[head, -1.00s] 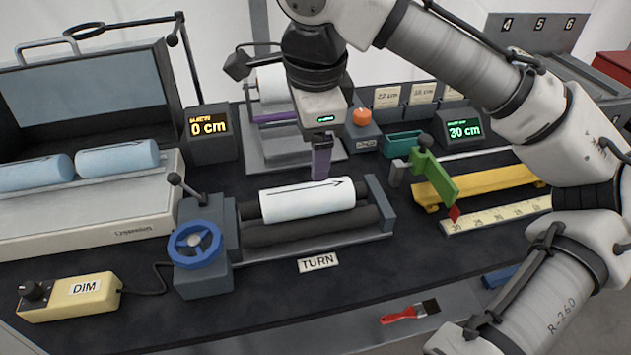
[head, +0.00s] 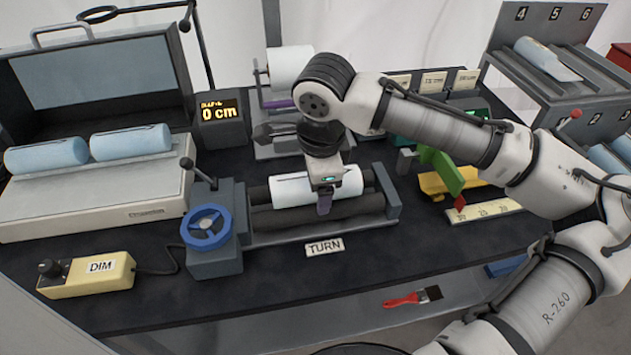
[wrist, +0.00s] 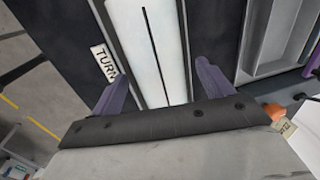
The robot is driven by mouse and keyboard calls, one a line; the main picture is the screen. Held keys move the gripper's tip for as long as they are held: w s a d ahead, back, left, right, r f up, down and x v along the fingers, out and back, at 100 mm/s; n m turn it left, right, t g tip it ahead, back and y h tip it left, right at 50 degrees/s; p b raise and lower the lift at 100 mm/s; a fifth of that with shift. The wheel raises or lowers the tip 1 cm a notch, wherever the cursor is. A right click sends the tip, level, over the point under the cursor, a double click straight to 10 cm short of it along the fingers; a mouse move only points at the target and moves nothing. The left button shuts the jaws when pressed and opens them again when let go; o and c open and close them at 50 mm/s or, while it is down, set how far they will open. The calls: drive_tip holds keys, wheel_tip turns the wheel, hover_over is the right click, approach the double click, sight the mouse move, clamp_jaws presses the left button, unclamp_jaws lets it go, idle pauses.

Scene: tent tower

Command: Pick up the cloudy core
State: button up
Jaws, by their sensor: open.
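A whitish core (head: 290,189) with a dark line along it lies across the dark rollers (head: 300,217) of the turning stand. I cannot tell for sure whether it is the cloudy one. My gripper (head: 325,203) is open over the right half of this core and hides part of it. In the wrist view, the purple fingers of my gripper (wrist: 162,78) stand on either side of the core (wrist: 150,45). I see no contact. Two pale blue cores (head: 130,142) lie on the light box (head: 95,205) at left.
A blue handwheel (head: 205,228) and lever stand left of the rollers. A green stop (head: 440,170) and ruler (head: 485,211) are at right. A numbered rack (head: 545,95) holds a core at back right. A DIM box (head: 85,275) and red brush (head: 412,297) are in front.

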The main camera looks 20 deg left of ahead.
drive_tip(key=shift+f, duration=0.25)
drive_tip(key=c, duration=1.5)
drive_tip(key=shift+r, duration=0.1)
wheel_tip(320, 180, up, 20)
drive_tip(key=shift+f+b, duration=0.1)
drive_tip(key=shift+b, duration=0.65)
